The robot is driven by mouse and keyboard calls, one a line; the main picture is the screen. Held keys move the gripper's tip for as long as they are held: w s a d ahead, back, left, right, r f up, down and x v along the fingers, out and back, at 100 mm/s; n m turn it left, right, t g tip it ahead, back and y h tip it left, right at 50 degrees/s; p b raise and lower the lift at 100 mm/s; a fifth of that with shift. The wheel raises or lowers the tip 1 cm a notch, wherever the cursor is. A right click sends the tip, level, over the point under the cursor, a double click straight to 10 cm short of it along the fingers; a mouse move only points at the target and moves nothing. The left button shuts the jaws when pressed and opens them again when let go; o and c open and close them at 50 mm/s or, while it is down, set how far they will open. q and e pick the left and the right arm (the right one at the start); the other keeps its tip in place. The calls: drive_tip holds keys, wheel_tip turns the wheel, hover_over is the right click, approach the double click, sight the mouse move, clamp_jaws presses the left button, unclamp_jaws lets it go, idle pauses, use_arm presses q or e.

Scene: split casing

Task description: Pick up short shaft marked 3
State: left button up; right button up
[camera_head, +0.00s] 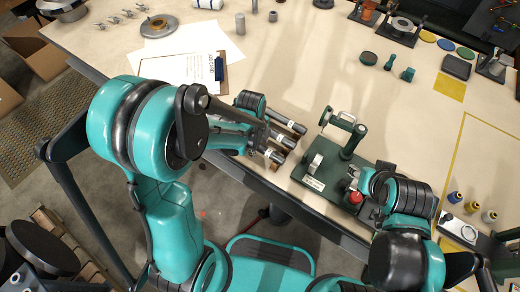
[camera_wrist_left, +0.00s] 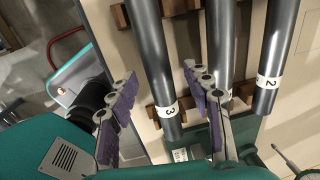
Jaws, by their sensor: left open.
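The shaft marked 3 (camera_wrist_left: 160,75) is a dark grey rod with a white number label near its end. In the left wrist view it lies between the two fingers of my left gripper (camera_wrist_left: 160,88), which is open, with space visible on both sides. The fingers also show over the shafts in the head view (camera_head: 266,138), where the number labels are too small to read. A middle shaft (camera_wrist_left: 221,40) is partly hidden by one finger. The shaft marked 2 (camera_wrist_left: 268,80) lies further right. My right gripper (camera_head: 372,188) is partly hidden by its arm, beside a green fixture (camera_head: 335,165).
The shafts rest on brown notched supports (camera_wrist_left: 180,8) near the table's front edge. A clipboard (camera_head: 205,70) lies behind my left arm. Small green parts (camera_head: 388,62) and a yellow square (camera_head: 449,87) lie further back. The table between the clipboard and these parts is mostly clear.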

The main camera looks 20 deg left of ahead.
sight(260, 145)
use_arm(q)
clamp_jaws()
idle(0.4)
drive_tip(key=shift+r+p, duration=0.6)
drive_tip(key=shift+r, duration=0.35)
wheel_tip(260, 145, up, 3)
drive_tip(key=shift+d+f+p, duration=0.1)
drive_tip(key=shift+f+p, duration=0.1)
drive_tip(key=shift+p, duration=0.4)
drive_tip(key=s+d+r+p, duration=0.3)
drive_tip(key=s+d+r, duration=0.3)
drive_tip(key=d, duration=0.3)
drive_tip(key=shift+d+r, duration=0.25)
drive_tip(key=shift+d, duration=0.15)
